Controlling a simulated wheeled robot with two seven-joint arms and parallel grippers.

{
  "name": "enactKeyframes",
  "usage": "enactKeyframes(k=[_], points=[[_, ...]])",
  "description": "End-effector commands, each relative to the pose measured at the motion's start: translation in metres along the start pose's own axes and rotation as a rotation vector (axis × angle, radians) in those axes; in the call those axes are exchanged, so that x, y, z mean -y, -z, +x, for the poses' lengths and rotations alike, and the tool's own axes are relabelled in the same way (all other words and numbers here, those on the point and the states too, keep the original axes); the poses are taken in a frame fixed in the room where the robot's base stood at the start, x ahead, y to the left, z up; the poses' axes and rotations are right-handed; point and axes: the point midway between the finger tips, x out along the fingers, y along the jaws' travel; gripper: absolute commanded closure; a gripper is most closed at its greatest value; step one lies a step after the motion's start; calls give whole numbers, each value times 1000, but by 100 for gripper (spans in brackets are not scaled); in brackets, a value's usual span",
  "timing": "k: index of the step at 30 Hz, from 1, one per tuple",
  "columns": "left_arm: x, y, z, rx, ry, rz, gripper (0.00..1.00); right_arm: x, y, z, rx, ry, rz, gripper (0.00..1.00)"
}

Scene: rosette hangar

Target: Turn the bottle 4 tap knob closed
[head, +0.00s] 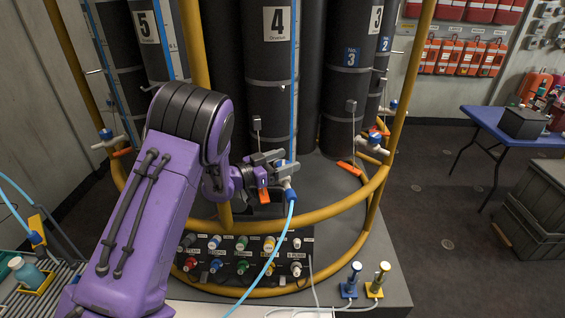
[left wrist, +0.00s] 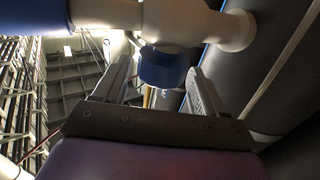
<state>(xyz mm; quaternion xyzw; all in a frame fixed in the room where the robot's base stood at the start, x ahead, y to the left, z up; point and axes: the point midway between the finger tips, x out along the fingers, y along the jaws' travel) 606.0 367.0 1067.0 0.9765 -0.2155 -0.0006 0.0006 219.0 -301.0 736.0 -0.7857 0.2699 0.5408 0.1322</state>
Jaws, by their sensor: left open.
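Bottle 4 (head: 267,60) is a tall dark cylinder with a white "4" label, standing inside the yellow ring frame. Its white tap (head: 290,172) sits low at its front, with a blue hose fitting below, partly hidden by my gripper. My left gripper (head: 272,160) reaches the tap from the left. In the left wrist view, the blue tap knob (left wrist: 163,68) hangs under the white pipe, between the tips of my open left fingers (left wrist: 160,82). Gaps seem to show on both sides of it; contact is hard to tell. My right gripper is not in view.
Bottles 5 (head: 147,30) and 3 (head: 345,90) stand on either side, with similar taps. A yellow rail (head: 330,208) curves in front of the bottles. A panel of coloured knobs (head: 245,258) is below. A light-blue hose (head: 274,250) hangs from the tap. A blue table (head: 490,120) stands right.

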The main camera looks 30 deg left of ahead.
Motion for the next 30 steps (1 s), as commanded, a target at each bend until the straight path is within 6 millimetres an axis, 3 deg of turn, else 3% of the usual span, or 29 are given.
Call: enactKeyframes(k=[2, 10, 19, 30], points=[[0, 14, 1, -7, -1, 7, 29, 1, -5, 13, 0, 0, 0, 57], [-42, 78, -28, -5, 0, 7, 29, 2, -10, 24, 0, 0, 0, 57], [-102, 110, -69, 1, 0, 5, 29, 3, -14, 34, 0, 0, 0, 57], [-116, 118, -79, -1, 0, 0, 29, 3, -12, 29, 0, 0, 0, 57]])
